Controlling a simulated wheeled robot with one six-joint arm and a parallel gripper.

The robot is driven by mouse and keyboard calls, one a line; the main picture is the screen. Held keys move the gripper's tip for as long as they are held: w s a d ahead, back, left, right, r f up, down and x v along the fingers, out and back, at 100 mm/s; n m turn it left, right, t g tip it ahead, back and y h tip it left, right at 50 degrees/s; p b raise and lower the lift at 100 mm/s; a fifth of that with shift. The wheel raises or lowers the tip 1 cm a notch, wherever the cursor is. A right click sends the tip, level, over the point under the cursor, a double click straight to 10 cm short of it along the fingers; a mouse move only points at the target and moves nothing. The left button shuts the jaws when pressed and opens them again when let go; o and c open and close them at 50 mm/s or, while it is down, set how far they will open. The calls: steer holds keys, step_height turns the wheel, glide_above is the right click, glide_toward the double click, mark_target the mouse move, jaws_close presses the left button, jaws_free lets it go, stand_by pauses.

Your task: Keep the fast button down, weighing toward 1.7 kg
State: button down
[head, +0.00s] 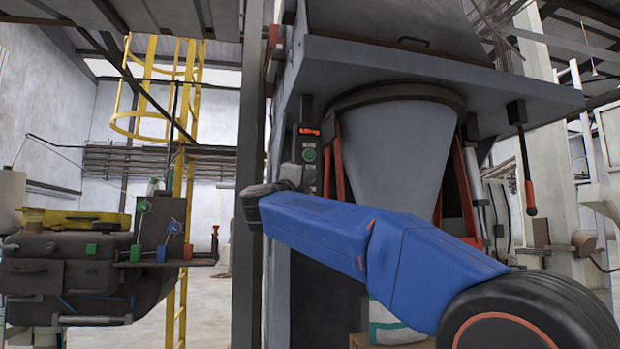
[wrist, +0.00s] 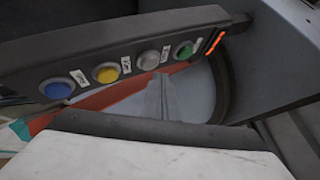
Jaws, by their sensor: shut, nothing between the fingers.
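The button panel (wrist: 125,58) shows in the wrist view with a blue button (wrist: 56,88), a yellow button (wrist: 106,72), a pale grey button (wrist: 148,60) and a green button (wrist: 184,50). Their small labels are too blurred to read, so I cannot tell which is fast. A red lit display (wrist: 216,41) sits at the panel's right end; its digits are unreadable, also in the head view (head: 309,131). My gripper (wrist: 161,78) is shut and empty, its tips by the grey button's lower edge. I cannot tell whether they touch it. In the head view my gripper (head: 297,176) covers the lower panel.
The grey hopper cone (head: 393,150) hangs behind my arm. A white and teal bag (head: 392,326) stands below it, mostly hidden. A dark upright post (head: 249,180) rises left of the panel. A red-tipped hanging handle (head: 529,190) is at the right.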

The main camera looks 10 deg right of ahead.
steer(key=shift+w, duration=0.1)
stand_by(0.6)
steer(key=shift+w, duration=0.3)
steer(key=shift+w, duration=0.5)
stand_by(2.1)
steer(key=shift+s, duration=0.9)
steer(key=s, duration=0.5)
stand_by(0.4)
stand_by(0.3)
